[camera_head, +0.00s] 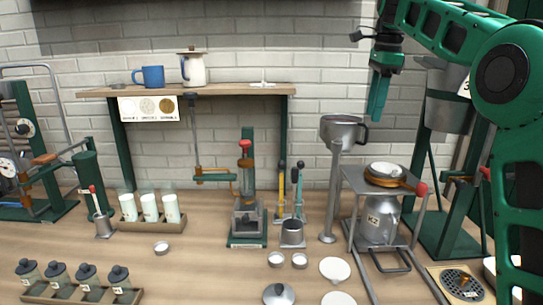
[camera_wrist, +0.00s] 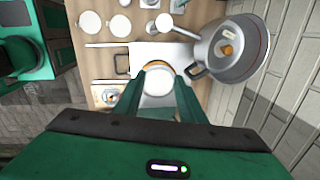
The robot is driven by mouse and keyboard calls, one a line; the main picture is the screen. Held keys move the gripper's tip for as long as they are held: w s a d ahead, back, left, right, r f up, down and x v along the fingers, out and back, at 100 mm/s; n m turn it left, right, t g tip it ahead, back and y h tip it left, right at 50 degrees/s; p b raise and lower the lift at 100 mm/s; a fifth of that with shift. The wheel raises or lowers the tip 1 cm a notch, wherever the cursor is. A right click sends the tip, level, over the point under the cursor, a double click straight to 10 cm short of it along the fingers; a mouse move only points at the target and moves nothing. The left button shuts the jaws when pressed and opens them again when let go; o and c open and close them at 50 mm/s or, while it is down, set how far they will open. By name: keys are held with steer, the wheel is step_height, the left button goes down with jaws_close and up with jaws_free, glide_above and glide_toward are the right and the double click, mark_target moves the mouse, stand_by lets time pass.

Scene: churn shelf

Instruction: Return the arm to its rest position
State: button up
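My gripper (camera_head: 378,112) hangs high at the upper right in the head view, with its green fingers pointing down. In the wrist view my gripper (camera_wrist: 168,72) shows two green fingers with a clear gap between them and nothing held. Below and beyond that gap is a white round dish with an orange rim (camera_wrist: 157,82). In the head view this dish (camera_head: 386,170) sits on a grey metal stand (camera_head: 350,180). My green arm reaches in from the right edge, bent at a large elbow joint.
A steel pot (camera_head: 342,130) on a pole stands left of and below my gripper; it also shows in the wrist view (camera_wrist: 230,50). A grey hopper (camera_head: 447,100) is close on the right. A wooden shelf (camera_head: 230,90) holds a blue mug (camera_head: 152,76). Air between shelf and gripper is free.

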steer(key=s+d+f+n+t, duration=0.2)
steer(key=s+f+n+t, duration=0.1)
steer(key=s+f+n, duration=2.05)
steer(key=s+d+f+m+g, duration=0.2)
steer(key=s+d+m, duration=0.3)
steer(key=s, duration=0.5)
steer(key=s+d+f+m+g, duration=0.2)
steer(key=s+d+f+m, duration=0.2)
steer(key=s, duration=0.6)
steer(key=shift+s+d+f+m+g, duration=0.2)
steer(key=shift+s+d+m+g, duration=0.1)
steer(key=shift+d+m, duration=0.65)
steer(key=shift+d, duration=0.15)
steer(key=shift+w+f, duration=0.25)
steer(key=shift+w, duration=0.4)
steer(key=shift+c, duration=0.5)
